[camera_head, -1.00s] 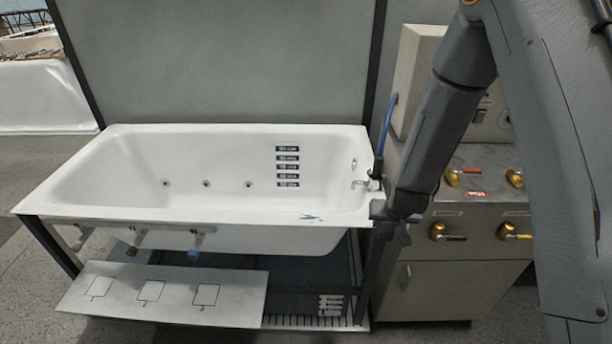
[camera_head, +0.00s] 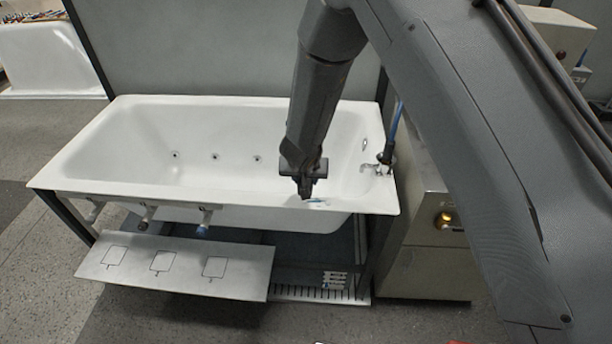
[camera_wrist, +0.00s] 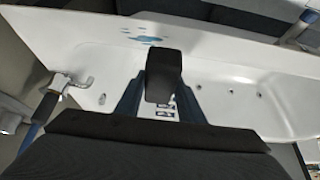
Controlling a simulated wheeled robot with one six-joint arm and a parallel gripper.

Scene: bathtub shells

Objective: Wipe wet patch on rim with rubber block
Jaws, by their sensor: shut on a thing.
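The white bathtub (camera_head: 130,125) stands on a frame, and its near rim carries a small blue wet patch (camera_head: 316,201) towards the right end. In the wrist view the wet patch (camera_wrist: 147,39) shows as blue-teal marks on the white rim, just past the block. My gripper (camera_head: 305,182) is above the near rim, right by the patch and partly covering it. It is shut on a dark rubber block (camera_wrist: 163,76), which sits between the two fingers in the wrist view. I cannot tell whether the block touches the rim.
A tap (camera_head: 372,168) and a blue-handled hose (camera_head: 396,122) are at the tub's right end. Several fittings (camera_head: 205,222) hang below the near rim, above a sloping white panel (camera_head: 180,265) with marked squares.

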